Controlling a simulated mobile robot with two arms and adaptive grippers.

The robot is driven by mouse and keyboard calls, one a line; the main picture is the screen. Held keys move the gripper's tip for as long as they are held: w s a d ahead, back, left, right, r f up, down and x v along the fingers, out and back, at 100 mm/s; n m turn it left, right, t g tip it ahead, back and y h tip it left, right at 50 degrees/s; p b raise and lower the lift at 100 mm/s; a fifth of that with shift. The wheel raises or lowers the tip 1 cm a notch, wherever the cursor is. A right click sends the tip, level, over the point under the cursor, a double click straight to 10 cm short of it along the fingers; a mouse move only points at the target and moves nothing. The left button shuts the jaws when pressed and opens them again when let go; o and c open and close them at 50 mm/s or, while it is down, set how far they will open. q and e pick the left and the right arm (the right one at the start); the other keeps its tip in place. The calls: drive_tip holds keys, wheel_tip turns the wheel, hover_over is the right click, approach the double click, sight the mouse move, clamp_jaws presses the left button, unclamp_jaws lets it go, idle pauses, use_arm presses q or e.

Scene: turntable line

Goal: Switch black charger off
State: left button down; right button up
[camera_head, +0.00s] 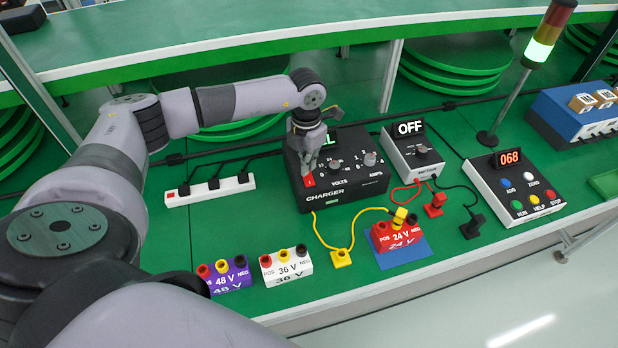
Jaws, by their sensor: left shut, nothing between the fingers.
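The black charger (346,190) stands on the green bench, with dials marked VOLTS and AMPS on its sloped face. A red switch (309,181) sits at the left of that face. A small green display at its top is partly hidden by my gripper. My left gripper (308,172) is shut and empty, pointing down with its fingertips at the red switch. I cannot tell whether they touch it or which way the switch is set. My right gripper is not in view.
A white power strip (210,190) lies left of the charger. A grey meter reading OFF (413,152) and a button box reading 068 (513,188) stand right. Battery blocks marked 48 V (228,277), 36 V (286,267) and 24 V (398,235) are in front. Yellow cables lie between.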

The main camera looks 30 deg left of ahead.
use_arm(q)
drive_tip(key=shift+s+f+b, duration=0.1)
drive_tip(key=shift+f+b, duration=0.6)
drive_tip(key=shift+f, duration=0.25)
idle(0.3)
drive_tip(key=shift+r, duration=0.2)
drive_tip(key=shift+r+p, duration=0.6)
drive_tip(key=shift+p, duration=0.05)
drive_tip(key=shift+r+p, duration=1.7)
drive_tip(key=shift+r, duration=1.05)
drive_tip(key=shift+f, duration=0.1)
